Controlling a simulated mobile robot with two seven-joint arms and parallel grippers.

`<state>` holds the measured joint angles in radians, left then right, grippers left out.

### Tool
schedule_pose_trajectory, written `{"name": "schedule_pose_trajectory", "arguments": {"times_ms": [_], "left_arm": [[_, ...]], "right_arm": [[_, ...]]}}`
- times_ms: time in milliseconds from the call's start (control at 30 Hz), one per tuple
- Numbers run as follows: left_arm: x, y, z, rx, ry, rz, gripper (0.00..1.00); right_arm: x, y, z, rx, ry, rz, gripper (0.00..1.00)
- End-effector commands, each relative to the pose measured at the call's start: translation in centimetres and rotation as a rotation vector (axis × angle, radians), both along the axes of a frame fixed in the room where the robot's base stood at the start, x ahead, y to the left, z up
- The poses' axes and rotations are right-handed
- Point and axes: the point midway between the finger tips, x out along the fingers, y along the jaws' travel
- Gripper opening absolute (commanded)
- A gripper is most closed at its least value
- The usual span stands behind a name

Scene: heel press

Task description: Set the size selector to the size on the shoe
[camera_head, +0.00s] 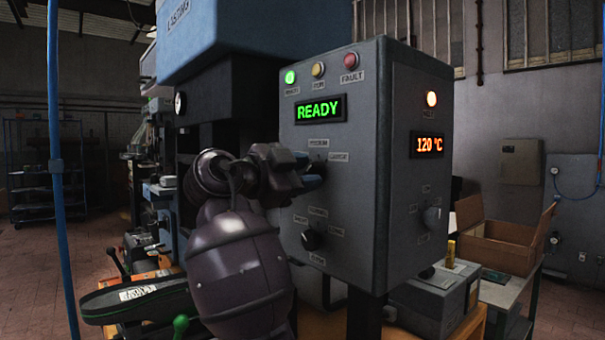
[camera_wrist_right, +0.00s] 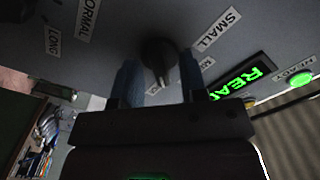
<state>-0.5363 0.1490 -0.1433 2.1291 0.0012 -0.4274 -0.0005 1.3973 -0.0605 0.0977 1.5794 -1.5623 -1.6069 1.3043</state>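The size selector is a dark knob (camera_wrist_right: 158,55) on the grey control box (camera_head: 385,110). In the right wrist view a SMALL label (camera_wrist_right: 218,29) is beside it, and another label is partly covered. In the head view MEDIUM and LARGE labels sit around it, and my gripper hides most of the knob. My right gripper (camera_wrist_right: 158,82) has one finger on each side of the knob, with a narrow gap showing; firm contact cannot be seen. A dark, shoe-like item with a green edge (camera_head: 183,291) lies at lower left; its white tag is too small to read. My left gripper is not in view.
A second knob (camera_head: 310,239) with NORMAL and LONG labels is lower on the box's front. A green READY display (camera_head: 319,109) is above; a 120 °C display (camera_head: 429,145) and another knob (camera_head: 432,217) are on the side. An open carton (camera_head: 500,245) stands at right.

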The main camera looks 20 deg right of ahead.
Motion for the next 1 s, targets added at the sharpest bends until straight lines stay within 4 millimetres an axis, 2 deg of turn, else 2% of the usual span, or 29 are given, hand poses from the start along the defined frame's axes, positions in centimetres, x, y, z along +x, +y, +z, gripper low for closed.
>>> {"name": "schedule_pose_trajectory", "arguments": {"times_ms": [267,800,1000], "left_arm": [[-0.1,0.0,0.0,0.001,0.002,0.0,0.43],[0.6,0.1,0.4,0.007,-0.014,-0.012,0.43],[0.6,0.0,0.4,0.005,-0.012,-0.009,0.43]], "right_arm": [[-0.2,0.5,0.0,-0.001,0.002,0.001,0.39],[-3.1,8.6,0.0,0.0,0.001,0.003,0.39],[-3.6,10.0,0.0,0.0,0.0,0.0,0.39]]}}
